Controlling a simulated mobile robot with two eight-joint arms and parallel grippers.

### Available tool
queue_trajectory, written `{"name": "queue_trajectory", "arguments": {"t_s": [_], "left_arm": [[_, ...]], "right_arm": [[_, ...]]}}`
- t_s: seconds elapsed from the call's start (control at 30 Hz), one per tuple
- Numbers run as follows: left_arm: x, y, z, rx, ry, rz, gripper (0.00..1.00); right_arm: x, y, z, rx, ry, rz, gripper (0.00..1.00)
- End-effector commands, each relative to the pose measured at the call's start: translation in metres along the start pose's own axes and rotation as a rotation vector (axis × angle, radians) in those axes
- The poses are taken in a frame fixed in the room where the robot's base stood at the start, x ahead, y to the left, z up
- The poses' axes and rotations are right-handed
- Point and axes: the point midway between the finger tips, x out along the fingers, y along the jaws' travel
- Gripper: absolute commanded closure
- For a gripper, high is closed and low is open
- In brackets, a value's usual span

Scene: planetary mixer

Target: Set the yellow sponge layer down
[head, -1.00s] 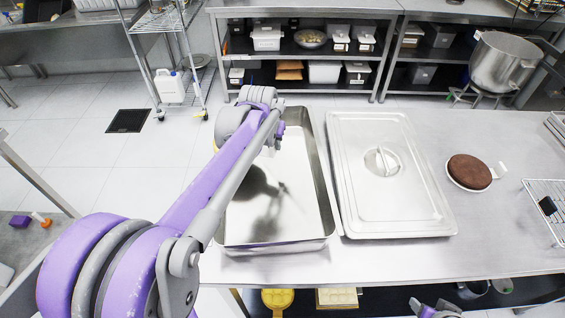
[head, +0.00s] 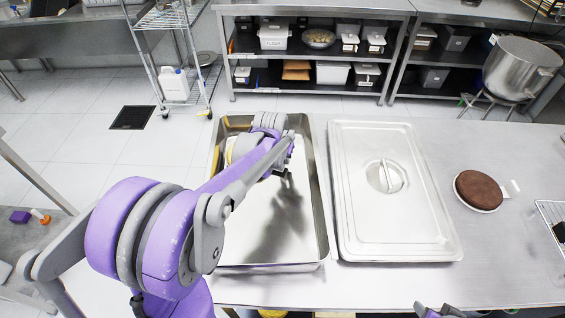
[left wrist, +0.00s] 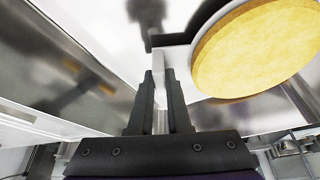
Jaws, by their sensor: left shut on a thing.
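The yellow sponge layer (left wrist: 262,47) is a round golden disc on a white board (left wrist: 178,58) in the left wrist view. My left gripper (left wrist: 160,85) is shut on the board's edge beside the sponge. In the head view my left gripper (head: 283,172) is over the deep metal pan (head: 322,222), and my arm hides most of the sponge. Only a thin yellow edge of it shows. I cannot tell whether the board touches the pan floor. A part of my right arm (head: 440,312) shows at the bottom edge; its fingers are not clear.
A flat steel lid (head: 415,225) with a handle lies right of the pan. A chocolate layer (head: 479,189) on a white tabbed board sits farther right, near a wire rack (head: 552,212). Bare steel table lies between them. The pan's walls stand around the left gripper.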

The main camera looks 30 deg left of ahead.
Motion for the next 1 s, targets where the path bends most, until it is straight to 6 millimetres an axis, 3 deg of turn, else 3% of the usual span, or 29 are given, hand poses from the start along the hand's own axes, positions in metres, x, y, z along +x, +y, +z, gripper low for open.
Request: {"name": "queue_trajectory", "arguments": {"t_s": [0.13,0.5,0.53,0.7,1.0], "left_arm": [[0.014,0.000,0.006,0.000,0.000,0.000,1.00],[0.018,0.000,0.008,0.000,-0.001,-0.001,1.00],[0.018,0.000,0.008,0.000,-0.001,0.000,0.82],[0.017,0.000,0.007,0.000,0.000,0.000,0.54],[0.015,0.000,0.006,0.000,0.000,0.000,0.54]], "right_arm": [[0.001,0.000,0.002,0.000,-0.002,0.000,0.50],[0.003,0.000,0.005,0.000,-0.005,0.000,0.50],[0.004,0.000,0.005,0.000,-0.005,0.000,0.50],[0.003,0.000,0.004,0.000,-0.004,0.000,0.50],[0.002,0.000,0.002,0.000,-0.002,0.000,0.50]]}}
